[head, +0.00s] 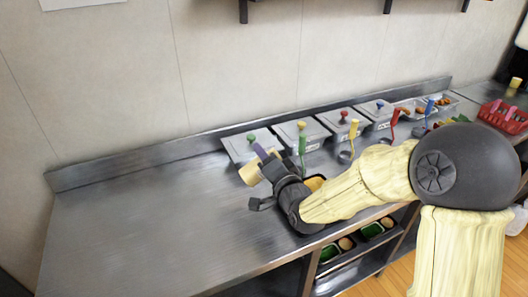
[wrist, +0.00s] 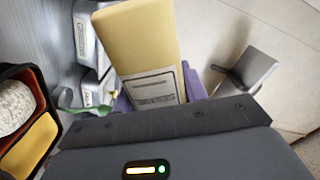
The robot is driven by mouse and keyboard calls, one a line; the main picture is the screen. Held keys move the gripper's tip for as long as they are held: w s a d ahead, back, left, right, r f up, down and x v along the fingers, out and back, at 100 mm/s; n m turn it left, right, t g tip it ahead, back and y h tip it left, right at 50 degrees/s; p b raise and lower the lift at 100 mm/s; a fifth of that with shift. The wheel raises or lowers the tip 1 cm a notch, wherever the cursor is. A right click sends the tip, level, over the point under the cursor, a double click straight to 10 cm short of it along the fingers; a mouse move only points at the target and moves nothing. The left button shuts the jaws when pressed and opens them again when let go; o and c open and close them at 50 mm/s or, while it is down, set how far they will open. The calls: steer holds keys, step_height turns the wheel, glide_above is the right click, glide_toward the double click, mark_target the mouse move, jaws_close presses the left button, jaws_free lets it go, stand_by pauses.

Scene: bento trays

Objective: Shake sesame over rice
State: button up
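The tan shaker (head: 250,172) is tilted beside the other, purplish finger (head: 261,152). In the wrist view the shaker (wrist: 138,40) has a white label and overlaps that finger. A gap shows between shaker and grey finger; whether anything supports the shaker is unclear. Rice (wrist: 14,106) lies in a black bento tray (wrist: 46,108), partly visible also behind my arm (head: 315,183).
Lidded steel containers (head: 300,137) with coloured knobs and spoons line the back of the counter. A red rack (head: 502,117) stands far right. Filled trays (head: 372,230) sit on a shelf below. The left of the counter (head: 130,215) is clear. The wall is close behind.

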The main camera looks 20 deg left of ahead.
steer(key=m+p, duration=0.2)
steer(key=shift+w+d+r+m, duration=0.1)
steer(key=shift+w+m, duration=0.05)
steer(key=shift+m, duration=0.25)
steer(key=w+d+m+p, duration=0.1)
steer(key=m, duration=0.1)
steer(key=w+m+p, duration=0.1)
steer(key=m+p, duration=0.1)
steer(key=shift+d, duration=0.4)
steer(key=shift+w+d+f+m+p, duration=0.25)
steer(key=shift+w+d+f+m, duration=0.2)
steer(key=shift+f+m, duration=1)
steer(key=shift+w+d+f+m+p, duration=0.3)
steer(key=shift+w+f+m, duration=0.25)
steer(key=shift+m, duration=1.6)
steer(key=shift+w+d+f+m+p, duration=0.2)
steer(key=shift+w+d+f+m, duration=0.25)
steer(key=shift+f+m, duration=1)
steer(key=shift+r+m, duration=0.35)
steer(key=shift+f+b, duration=1.35)
steer(key=shift+f, duration=0.4)
steer(key=shift+s+r+p, duration=0.1)
steer(key=shift+r+p, duration=1.25)
steer(key=shift+r, duration=0.4)
